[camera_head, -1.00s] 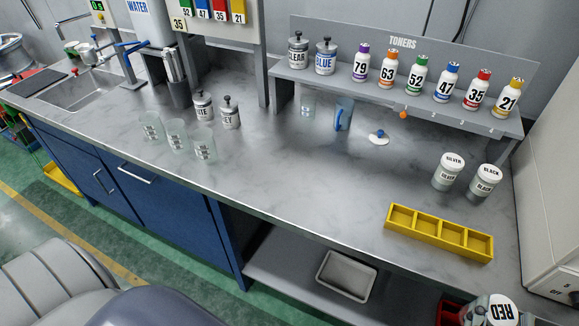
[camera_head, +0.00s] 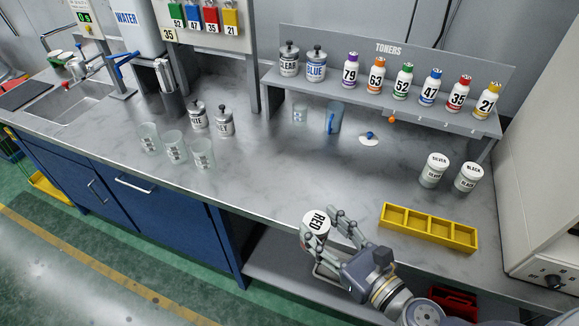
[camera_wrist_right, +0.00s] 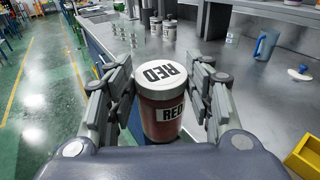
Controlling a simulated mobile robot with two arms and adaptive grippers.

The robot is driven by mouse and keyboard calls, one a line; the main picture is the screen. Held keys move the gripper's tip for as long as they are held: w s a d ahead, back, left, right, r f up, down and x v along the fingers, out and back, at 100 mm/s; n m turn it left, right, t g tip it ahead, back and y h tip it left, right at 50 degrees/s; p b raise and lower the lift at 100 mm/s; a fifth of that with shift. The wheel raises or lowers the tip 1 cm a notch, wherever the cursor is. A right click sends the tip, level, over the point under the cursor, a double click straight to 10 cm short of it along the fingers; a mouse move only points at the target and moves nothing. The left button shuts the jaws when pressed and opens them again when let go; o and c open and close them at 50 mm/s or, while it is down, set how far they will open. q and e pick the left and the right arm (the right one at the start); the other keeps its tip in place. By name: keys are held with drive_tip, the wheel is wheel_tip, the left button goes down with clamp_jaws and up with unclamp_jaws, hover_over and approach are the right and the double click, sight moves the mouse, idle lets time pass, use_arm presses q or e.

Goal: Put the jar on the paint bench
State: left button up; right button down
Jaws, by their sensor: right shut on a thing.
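The jar (camera_head: 316,223) has a white lid marked RED. It is held upright in my right gripper (camera_head: 325,228), at the front edge of the paint bench. The right wrist view shows the jar's red body (camera_wrist_right: 162,118) between both fingers of the right gripper (camera_wrist_right: 160,92). In the head view the fingers hide part of the jar, and I cannot tell how high its base is. The paint bench (camera_head: 290,185) has a grey top with blue cabinets below. My left gripper is not in view.
A yellow divided tray (camera_head: 429,227) lies right of the gripper. Silver (camera_head: 434,169) and black (camera_head: 468,177) jars stand behind it. Clear cups (camera_head: 175,147) stand at the left. A toner shelf (camera_head: 390,105) runs along the back. The bench's middle front is clear.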

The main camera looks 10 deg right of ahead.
drive_tip(key=shift+w+r+n+g+y+p, duration=0.35)
drive_tip(key=shift+n+g+y+p, duration=0.15)
drive_tip(key=shift+n+g, duration=0.1)
drive_tip(key=shift+w+d, duration=0.15)
drive_tip(key=shift+w, duration=0.05)
drive_tip(key=shift+w+d+f+p, duration=0.2)
drive_tip(key=shift+w+d+f, duration=0.65)
drive_tip(key=shift+w+d, duration=0.9)
drive_tip(key=shift+w+d+f+p, duration=0.2)
drive_tip(key=shift+w+d+f, duration=0.8)
drive_tip(key=shift+w, duration=1.45)
drive_tip(key=shift+w+d+f+p, duration=0.2)
drive_tip(key=shift+w+d+f, duration=0.55)
drive_tip(key=shift+w+d, duration=1.05)
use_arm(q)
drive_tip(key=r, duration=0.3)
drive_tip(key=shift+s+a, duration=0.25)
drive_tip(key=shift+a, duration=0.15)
use_arm(e)
drive_tip(key=shift+w+a, duration=0.3)
drive_tip(key=shift+f, duration=0.15)
drive_tip(key=c, duration=0.8)
unclamp_jaws()
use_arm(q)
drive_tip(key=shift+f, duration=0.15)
use_arm(e)
drive_tip(key=shift+o, duration=0.2)
